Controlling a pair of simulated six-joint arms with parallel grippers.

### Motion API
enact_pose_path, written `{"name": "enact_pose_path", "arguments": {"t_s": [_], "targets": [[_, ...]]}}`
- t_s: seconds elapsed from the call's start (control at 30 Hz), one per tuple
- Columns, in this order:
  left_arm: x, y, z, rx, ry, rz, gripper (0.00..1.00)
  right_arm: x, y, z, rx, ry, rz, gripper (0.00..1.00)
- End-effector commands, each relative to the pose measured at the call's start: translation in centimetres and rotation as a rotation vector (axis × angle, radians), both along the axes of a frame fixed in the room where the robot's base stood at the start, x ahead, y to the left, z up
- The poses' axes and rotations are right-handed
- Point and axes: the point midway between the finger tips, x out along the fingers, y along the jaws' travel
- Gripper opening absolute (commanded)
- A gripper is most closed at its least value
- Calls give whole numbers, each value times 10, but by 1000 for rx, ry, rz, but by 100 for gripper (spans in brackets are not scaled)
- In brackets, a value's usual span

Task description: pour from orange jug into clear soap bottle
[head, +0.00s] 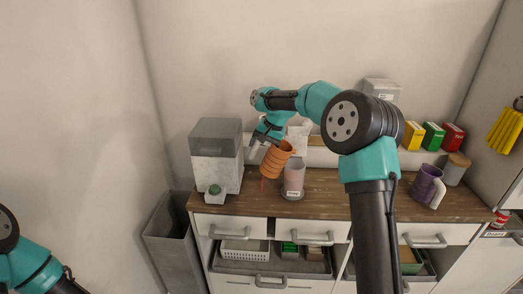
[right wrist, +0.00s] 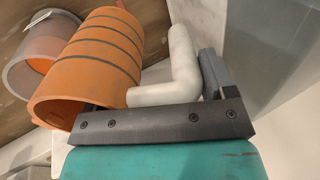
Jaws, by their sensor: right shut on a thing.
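The orange jug (head: 277,159), ribbed with dark bands, is tilted above the counter. My right gripper (head: 262,140) is shut on its white handle, which shows in the right wrist view (right wrist: 178,78) beside the orange jug body (right wrist: 92,62). The clear soap bottle (head: 294,177) stands upright on the counter with a label and pinkish contents, just right of and below the jug. It also shows in the right wrist view (right wrist: 22,75), with orange inside. A small reddish mark (head: 262,184) lies below the jug; I cannot tell what it is. The left gripper is out of view.
A grey-lidded box (head: 215,150) stands left of the jug, with a small green-topped container (head: 215,193) before it. A purple mug (head: 427,185) and a wooden-lidded canister (head: 454,168) stand right. My right arm crosses the middle of the counter.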

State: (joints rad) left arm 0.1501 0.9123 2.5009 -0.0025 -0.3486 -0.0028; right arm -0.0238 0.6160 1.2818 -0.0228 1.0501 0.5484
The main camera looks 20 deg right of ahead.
Motion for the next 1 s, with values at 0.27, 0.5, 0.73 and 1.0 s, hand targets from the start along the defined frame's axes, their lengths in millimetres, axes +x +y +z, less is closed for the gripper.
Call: {"name": "enact_pose_path", "arguments": {"t_s": [0.27, 0.5, 0.73, 1.0], "targets": [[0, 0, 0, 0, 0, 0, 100, 0, -2, 19, -3, -2, -2, 11], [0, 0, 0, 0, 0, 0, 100, 1, 0, 34, 0, -4, -2, 11], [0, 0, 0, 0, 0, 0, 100, 1, 0, 46, 0, -3, -1, 11], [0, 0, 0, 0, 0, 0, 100, 1, 0, 47, 1, -4, -1, 11]]}}
